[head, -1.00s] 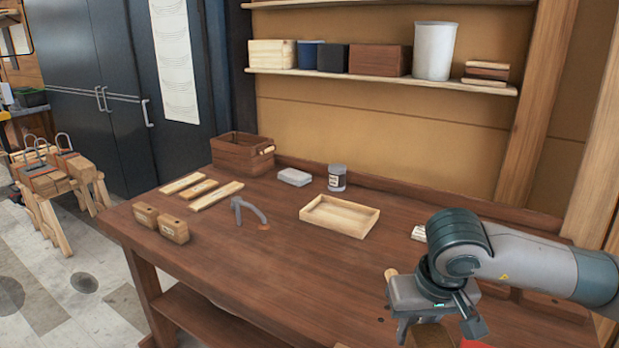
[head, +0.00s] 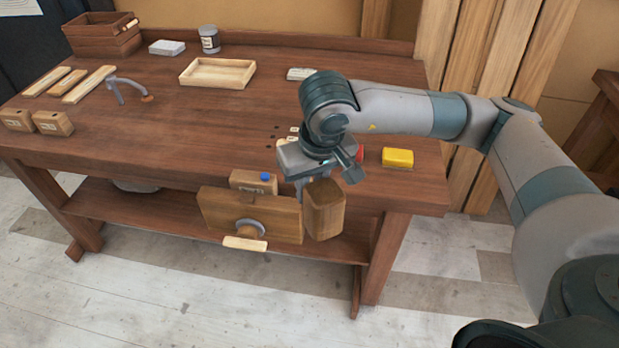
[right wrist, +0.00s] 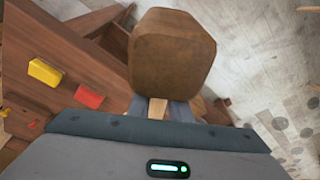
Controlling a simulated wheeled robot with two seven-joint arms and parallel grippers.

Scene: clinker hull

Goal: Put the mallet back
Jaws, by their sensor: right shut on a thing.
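The mallet (head: 325,210) has a brown wooden block head. In the head view the head hangs just below my right gripper (head: 302,182), in front of the bench's front edge. In the right wrist view the mallet head (right wrist: 172,52) fills the upper middle, with a short piece of pale handle (right wrist: 158,108) between my fingers. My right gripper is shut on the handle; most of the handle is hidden. My left gripper is not in view.
The wooden bench (head: 190,130) has a front vise (head: 250,215) beside the mallet head. A yellow block (head: 397,157) lies right of my gripper, with a red block (right wrist: 89,96) near it. A shallow tray (head: 218,73) stands farther back. The bench middle is mostly clear.

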